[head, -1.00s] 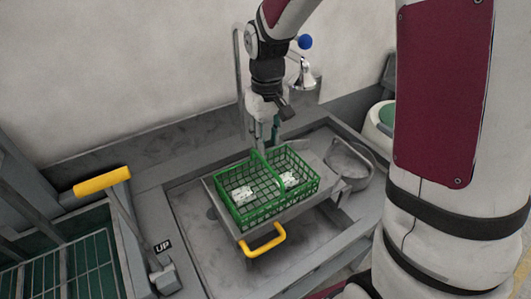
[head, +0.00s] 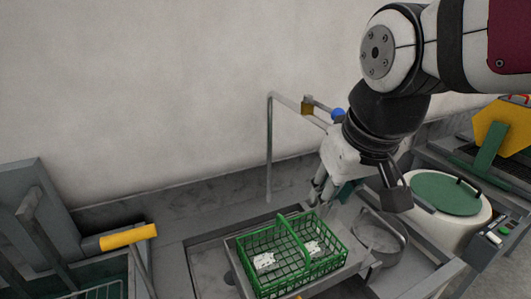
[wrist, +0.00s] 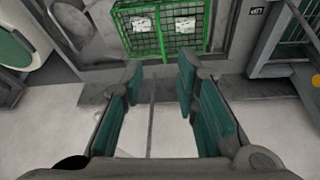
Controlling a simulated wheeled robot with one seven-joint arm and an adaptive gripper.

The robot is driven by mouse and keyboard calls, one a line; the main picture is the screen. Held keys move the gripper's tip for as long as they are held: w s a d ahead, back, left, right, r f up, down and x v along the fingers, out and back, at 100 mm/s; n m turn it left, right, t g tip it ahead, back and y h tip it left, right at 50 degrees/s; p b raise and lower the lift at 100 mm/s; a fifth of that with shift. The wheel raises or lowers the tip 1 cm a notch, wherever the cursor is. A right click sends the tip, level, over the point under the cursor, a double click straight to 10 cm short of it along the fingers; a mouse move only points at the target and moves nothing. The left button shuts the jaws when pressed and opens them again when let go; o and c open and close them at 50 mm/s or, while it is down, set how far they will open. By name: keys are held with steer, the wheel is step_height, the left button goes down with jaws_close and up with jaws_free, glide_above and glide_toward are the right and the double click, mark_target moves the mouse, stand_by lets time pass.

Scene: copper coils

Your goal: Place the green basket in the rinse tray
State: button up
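The green basket (head: 272,262) is a wire-mesh basket with a handle across its middle and two white pieces inside. It sits upright on a grey tray (head: 352,262) over the sink basin. I cannot tell for certain that this grey tray is the rinse tray. The basket also shows at the top of the wrist view (wrist: 157,40). My gripper (wrist: 162,75) is open and empty, its green-padded fingers apart and clear of the basket. In the head view my gripper (head: 322,196) is behind and above the basket's right end, with its fingertips partly unclear.
A round metal bowl (head: 378,236) is right of the basket. A white drum with a green lid (head: 445,194) stands farther right. A yellow-handled lever (head: 128,237) is at left, beside a green-lined rack. A tall grey pipe (head: 269,150) rises behind the basin.

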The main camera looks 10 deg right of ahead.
steer(key=shift+m+t, duration=0.3)
steer(key=shift+t, duration=0.4)
steer(key=s, duration=0.5)
steer(key=shift+r, duration=0.35)
steer(key=shift+w+f+b, duration=0.3)
steer(key=shift+w, duration=0.05)
